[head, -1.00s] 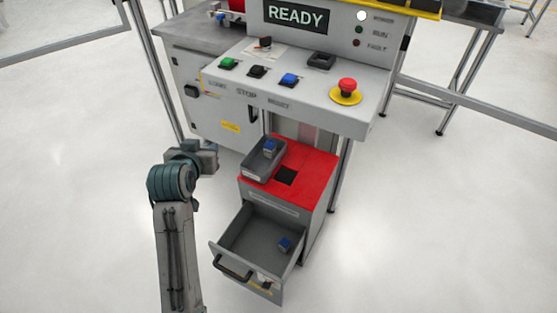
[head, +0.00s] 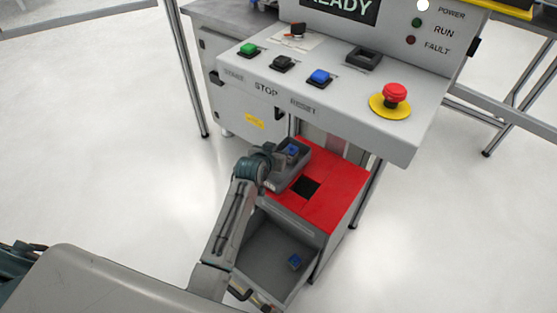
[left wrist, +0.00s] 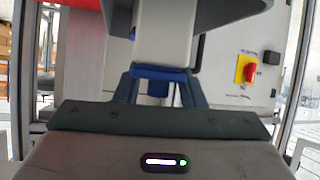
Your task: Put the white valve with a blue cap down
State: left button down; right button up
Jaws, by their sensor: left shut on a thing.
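Another small blue part (head: 295,262) lies in the open drawer. My right gripper is not in view.
The open grey drawer (head: 262,252) sticks out below. The control panel (head: 335,105) with buttons and a red emergency stop (head: 394,96) overhangs the back.

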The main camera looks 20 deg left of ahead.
pick_arm(q)
jog(key=shift+f, duration=2.1)
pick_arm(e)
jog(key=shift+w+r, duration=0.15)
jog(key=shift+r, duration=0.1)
pick_arm(q)
jog(key=c, duration=1.3)
grip_release()
jog(key=shift+f, duration=0.15)
jog(key=shift+o, duration=0.6)
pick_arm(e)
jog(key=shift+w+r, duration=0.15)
